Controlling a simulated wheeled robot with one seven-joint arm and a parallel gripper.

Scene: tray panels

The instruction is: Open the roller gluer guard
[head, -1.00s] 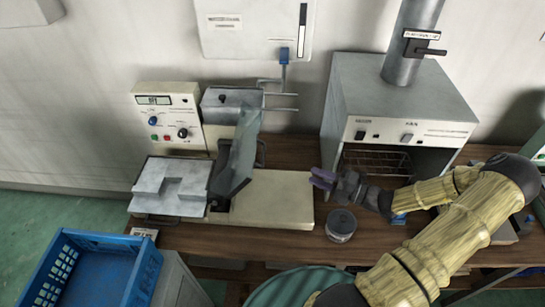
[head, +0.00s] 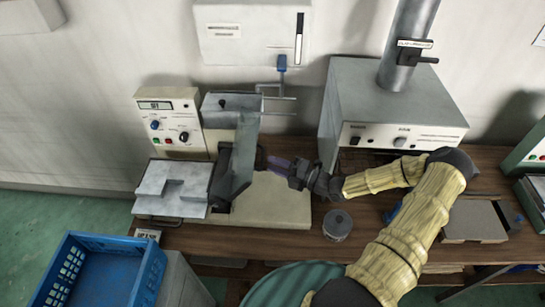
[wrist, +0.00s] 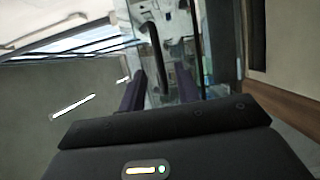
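The roller gluer (head: 270,200) stands on the wooden bench, with a cream base and a control box behind it. Its grey, see-through guard (head: 243,150) stands steeply tilted over the middle of the machine. My gripper (head: 264,163) is at the guard's right side, reaching in from the right. In the wrist view, my gripper's fingers (wrist: 162,88) are apart, with a dark curved handle (wrist: 153,52) on the clear guard panel (wrist: 180,45) ahead and between them. I cannot tell whether the fingers touch the handle.
A metal tray panel (head: 172,185) lies at the gluer's left. A round tin (head: 338,224) stands right of the gluer, below my arm. A grey oven (head: 395,100) with a flue stands behind my arm. A blue crate (head: 95,275) is at front left.

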